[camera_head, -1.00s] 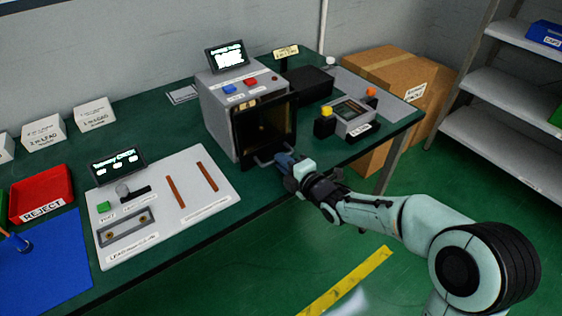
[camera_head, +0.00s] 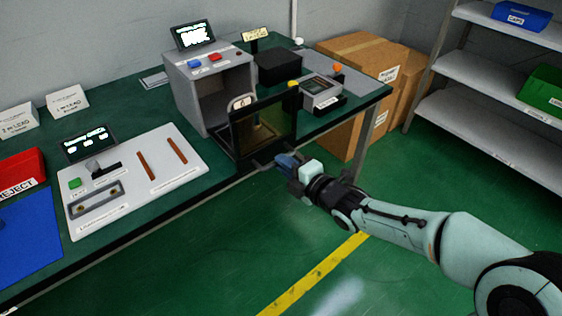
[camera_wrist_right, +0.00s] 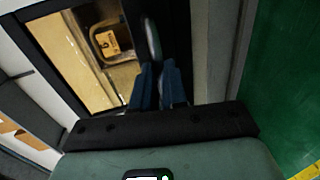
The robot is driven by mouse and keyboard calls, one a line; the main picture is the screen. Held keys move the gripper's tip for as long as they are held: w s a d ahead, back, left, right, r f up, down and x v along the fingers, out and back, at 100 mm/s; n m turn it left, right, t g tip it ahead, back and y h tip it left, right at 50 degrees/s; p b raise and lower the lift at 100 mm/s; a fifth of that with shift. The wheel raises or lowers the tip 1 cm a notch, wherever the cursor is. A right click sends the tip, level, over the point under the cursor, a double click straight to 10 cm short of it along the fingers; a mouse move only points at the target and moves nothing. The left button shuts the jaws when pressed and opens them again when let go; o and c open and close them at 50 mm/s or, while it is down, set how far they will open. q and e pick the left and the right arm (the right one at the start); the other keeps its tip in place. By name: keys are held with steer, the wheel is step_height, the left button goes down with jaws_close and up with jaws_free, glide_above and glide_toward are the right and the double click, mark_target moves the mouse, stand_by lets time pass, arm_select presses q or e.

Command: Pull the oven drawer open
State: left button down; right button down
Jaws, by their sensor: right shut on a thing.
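The grey oven (camera_head: 207,75) stands on the green bench, its front cavity exposed. Its drawer (camera_head: 262,122), with a dark glass front panel, stands out from the oven body toward me. In the right wrist view the drawer's tan inside (camera_wrist_right: 75,60) shows, with a labelled thing (camera_wrist_right: 108,42) in it. My right gripper (camera_head: 279,162) is shut on the drawer handle (camera_wrist_right: 152,40) at the panel's lower edge; its blue fingers close on the handle in the right wrist view (camera_wrist_right: 158,88). My left gripper is not in view.
A grey panel with brown strips (camera_head: 135,180) lies left of the oven. A black box (camera_head: 279,67) and a small grey device (camera_head: 321,92) stand to its right. Cardboard boxes (camera_head: 355,75) and shelves (camera_head: 500,70) are farther right. The floor before the bench is clear.

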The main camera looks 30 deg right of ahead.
steer(key=shift+s, duration=0.25)
steer(key=c, duration=1.2)
jaws_free()
steer(key=shift+o, duration=0.2)
steer(key=shift+s, duration=0.1)
